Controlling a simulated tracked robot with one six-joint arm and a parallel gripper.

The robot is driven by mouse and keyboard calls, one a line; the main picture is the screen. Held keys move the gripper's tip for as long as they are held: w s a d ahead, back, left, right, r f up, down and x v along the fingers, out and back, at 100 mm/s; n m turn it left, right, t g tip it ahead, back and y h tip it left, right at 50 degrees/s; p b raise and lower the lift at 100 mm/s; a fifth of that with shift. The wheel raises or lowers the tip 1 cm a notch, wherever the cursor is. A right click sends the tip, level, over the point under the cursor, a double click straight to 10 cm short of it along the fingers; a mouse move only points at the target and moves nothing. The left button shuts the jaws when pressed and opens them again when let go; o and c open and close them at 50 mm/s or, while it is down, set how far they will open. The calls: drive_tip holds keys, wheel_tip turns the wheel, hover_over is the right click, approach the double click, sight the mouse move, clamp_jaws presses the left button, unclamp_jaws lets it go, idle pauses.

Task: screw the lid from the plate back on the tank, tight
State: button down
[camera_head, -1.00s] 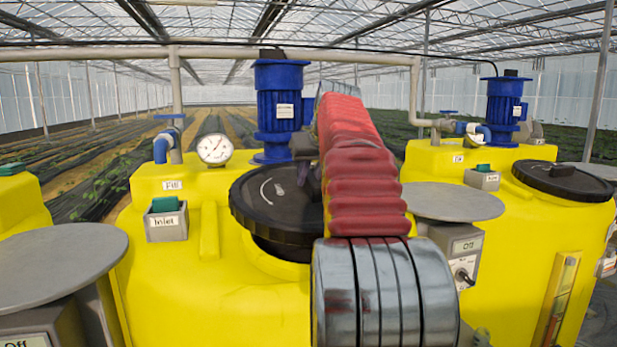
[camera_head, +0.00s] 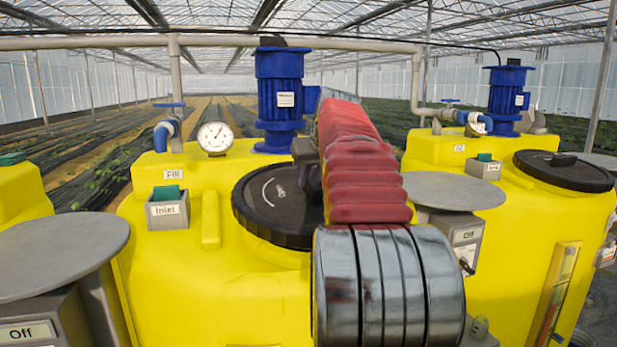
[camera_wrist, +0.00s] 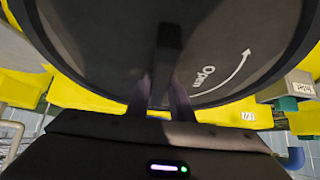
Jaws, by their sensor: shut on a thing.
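The black round lid (camera_head: 262,215) sits level at the mouth of the middle yellow tank (camera_head: 170,265). Whether its thread has caught cannot be seen. Its top carries a white curved arrow. In the wrist view the lid (camera_wrist: 95,50) fills the upper part, with the word "Open" by the arrow. My gripper (camera_wrist: 162,95) is shut on the raised bar across the lid's middle. The grey round plate (camera_head: 455,192) right of the tank is empty.
A blue motor (camera_head: 279,100) stands behind the lid, with a gauge (camera_head: 215,138) to its left. An inlet box (camera_head: 167,208) is at the tank's left. Another grey plate (camera_head: 60,250) is at front left. A second yellow tank with its own lid (camera_head: 563,171) stands right.

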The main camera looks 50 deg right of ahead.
drive_tip(key=shift+s+f, duration=0.15)
drive_tip(key=shift+f, duration=0.2)
idle(1.0)
drive_tip(key=shift+w+f, duration=0.2)
drive_tip(key=shift+f, duration=0.95)
idle(1.2)
idle(0.6)
drive_tip(key=c, duration=1.9)
unclamp_jaws()
drive_tip(key=o, duration=0.4)
drive_tip(key=shift+f, duration=0.1)
drive_tip(key=shift+o, duration=0.2)
drive_tip(key=shift+f, duration=0.2)
drive_tip(key=o, duration=0.3)
drive_tip(key=shift+s+r, duration=0.1)
